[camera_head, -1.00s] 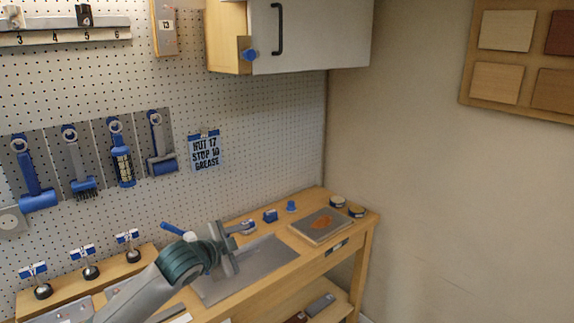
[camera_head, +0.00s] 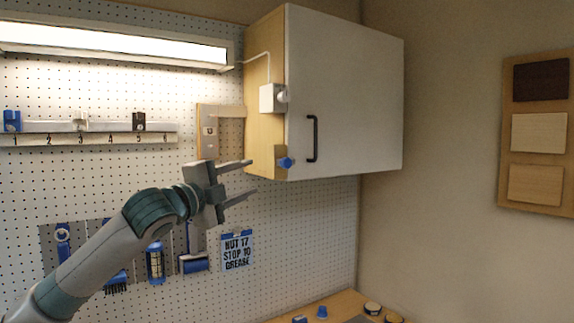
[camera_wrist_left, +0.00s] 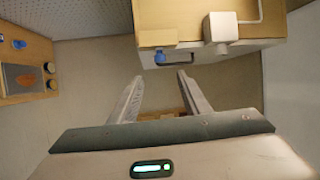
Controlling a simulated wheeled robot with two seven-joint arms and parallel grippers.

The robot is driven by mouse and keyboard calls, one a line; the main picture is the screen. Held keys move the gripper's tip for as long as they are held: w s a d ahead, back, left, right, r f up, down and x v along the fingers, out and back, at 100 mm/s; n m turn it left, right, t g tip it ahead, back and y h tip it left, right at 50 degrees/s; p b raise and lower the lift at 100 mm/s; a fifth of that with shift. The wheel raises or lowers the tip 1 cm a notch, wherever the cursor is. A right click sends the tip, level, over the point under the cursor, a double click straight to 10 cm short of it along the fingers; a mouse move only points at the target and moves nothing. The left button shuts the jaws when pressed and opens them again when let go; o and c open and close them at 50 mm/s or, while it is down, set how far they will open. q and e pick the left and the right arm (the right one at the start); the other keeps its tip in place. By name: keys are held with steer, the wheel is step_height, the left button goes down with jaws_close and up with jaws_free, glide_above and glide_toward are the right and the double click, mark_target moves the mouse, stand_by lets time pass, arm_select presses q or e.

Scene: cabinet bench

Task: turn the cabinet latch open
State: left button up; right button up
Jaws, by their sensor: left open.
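The cabinet (camera_head: 350,100) hangs on the wall, with a white door and wooden side; the door is shut. Its blue latch (camera_head: 285,162) sits at the lower left corner of the door. In the left wrist view the blue latch (camera_wrist_left: 160,58) shows ahead, beyond and between the fingers. My left gripper (camera_head: 250,178) is open and empty, to the left of the latch and slightly below it, apart from it. It also shows in the left wrist view (camera_wrist_left: 158,90). My right gripper is not in view.
A black handle (camera_head: 312,138) is on the door. A white switch box (camera_head: 272,98) with a cable is on the cabinet's side. A lit lamp (camera_head: 110,42) is at upper left. The bench (camera_head: 335,305) is below. The space below the cabinet is clear.

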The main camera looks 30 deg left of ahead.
mark_target(283, 163)
arm_select(q)
steer(key=shift+w+r, duration=0.1)
steer(key=shift+w, duration=0.05)
steer(key=w+p, duration=0.3)
steer(key=w, duration=0.2)
steer(key=w+r+p, duration=0.1)
steer(key=w+p, duration=0.2)
steer(key=w, duration=0.2)
steer(key=w+r+p, duration=0.1)
steer(key=w+p, duration=0.2)
steer(key=w, duration=0.3)
steer(key=shift+r+p, duration=0.1)
steer(key=shift+p, duration=0.25)
steer(key=shift+w, duration=0.5)
steer(key=shift+c, duration=0.3)
steer(key=c, duration=1)
